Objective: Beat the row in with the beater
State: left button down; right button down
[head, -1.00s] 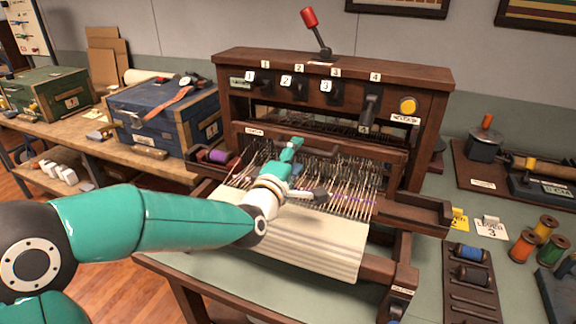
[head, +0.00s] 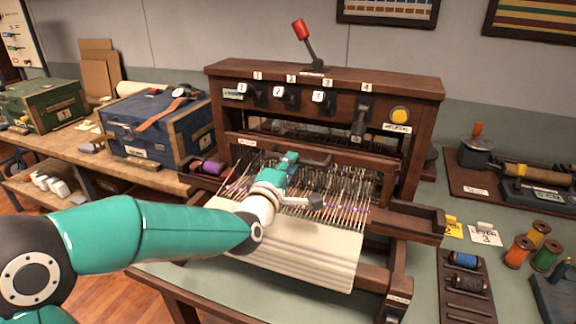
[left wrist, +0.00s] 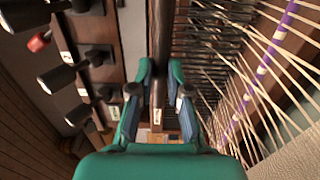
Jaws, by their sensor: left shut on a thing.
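The loom's beater (head: 350,167) is a dark wooden bar with a dark handle (head: 312,158), standing behind the warp threads (head: 345,205). My left gripper (head: 288,160) is at the handle's left part and is shut on it. In the left wrist view, the dark handle (left wrist: 160,45) runs between the two teal fingers (left wrist: 160,100). A purple row (left wrist: 262,70) crosses the pale warp threads in the wrist view, apart from the gripper. The cream striped cloth (head: 305,248) lies in front of the warp. My right gripper is not in view.
Numbered levers (head: 292,98) line the loom's top beam; lever 4 (head: 359,122) hangs lower. A red-knobbed lever (head: 302,32) stands on top. A purple shuttle (head: 210,167) lies in the left tray. Spools (head: 520,247) and a spool rack (head: 466,285) stand at right.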

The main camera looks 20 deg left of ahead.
pick_arm(q)
jog(key=shift+f, duration=0.15)
jog(key=s+b, duration=0.4)
jog(key=s, duration=0.7)
jog(key=shift+s+a+b, duration=0.15)
jog(key=shift+s+b, duration=0.05)
jog(key=shift+b, duration=0.2)
jog(key=shift+w, duration=0.1)
jog(key=w+b, duration=0.1)
jog(key=w, duration=0.7)
jog(key=shift+b, duration=0.35)
jog(key=c, duration=1.9)
grip_release()
